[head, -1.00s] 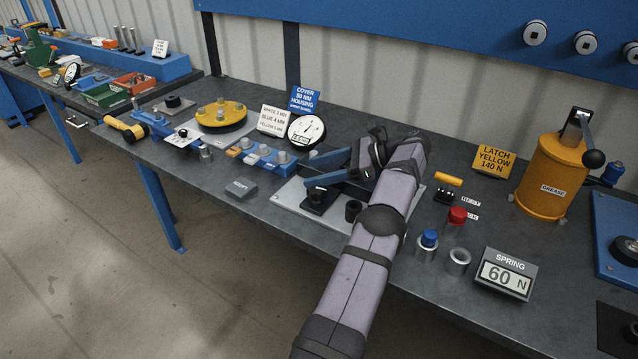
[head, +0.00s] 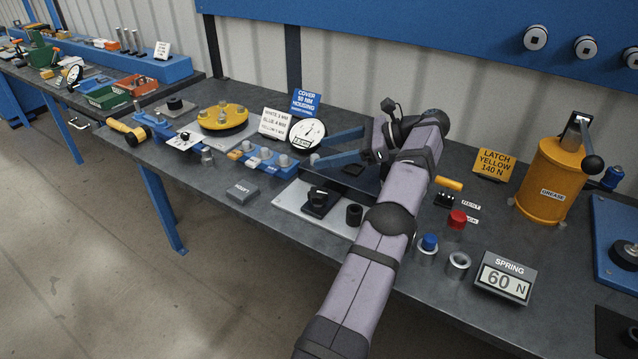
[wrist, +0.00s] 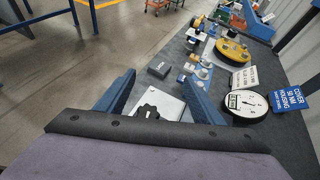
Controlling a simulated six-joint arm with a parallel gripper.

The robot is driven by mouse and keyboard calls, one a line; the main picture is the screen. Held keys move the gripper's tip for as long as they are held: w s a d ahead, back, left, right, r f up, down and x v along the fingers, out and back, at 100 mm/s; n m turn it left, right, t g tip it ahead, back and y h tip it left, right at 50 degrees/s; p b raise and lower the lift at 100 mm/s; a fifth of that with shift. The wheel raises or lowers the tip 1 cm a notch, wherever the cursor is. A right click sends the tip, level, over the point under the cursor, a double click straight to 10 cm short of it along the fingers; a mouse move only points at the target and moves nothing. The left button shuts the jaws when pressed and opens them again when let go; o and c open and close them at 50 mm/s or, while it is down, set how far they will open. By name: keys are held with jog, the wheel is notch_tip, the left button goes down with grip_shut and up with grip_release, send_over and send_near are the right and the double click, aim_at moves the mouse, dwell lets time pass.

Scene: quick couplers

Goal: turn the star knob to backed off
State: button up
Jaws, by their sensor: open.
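The star knob (head: 318,197) is black and sits on a dark square base on a pale plate (head: 290,197) near the bench's front edge. In the wrist view the knob (wrist: 148,111) shows low in the picture between the two fingers, partly hidden by my gripper's body. My gripper (head: 320,150) has blue fingers spread apart with nothing between them. In the head view it is above and behind the knob, clear of it. In the wrist view the fingertips (wrist: 160,75) reach past the knob. I cannot read the knob's setting.
A black cylinder (head: 354,214) stands on the plate right of the knob. A dial gauge (head: 307,134) and the white sign (head: 275,124) stand close beyond my fingers. A grey block (head: 242,192) lies to the left. The SPRING display (head: 504,278) reads 60 N.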

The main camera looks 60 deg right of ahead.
jog(key=s+r+m, duration=0.1)
jog(key=s+r, duration=0.2)
jog(key=r, duration=0.1)
jog(key=m+t+h, duration=0.1)
jog(key=m+h, duration=0.4)
send_near(319, 192)
jog(key=x, duration=0.3)
jog(key=shift+a+r, duration=0.25)
jog(key=shift+d+f+n, duration=0.25)
jog(key=shift+d+n, duration=0.05)
jog(key=shift+d, duration=0.05)
jog(key=shift+w+f, duration=0.15)
jog(key=shift+w, duration=0.3)
jog(key=shift+p+x, duration=0.8)
jog(key=shift+x, duration=2.4)
jog(key=shift+c, duration=0.2)
jog(key=c, duration=1)
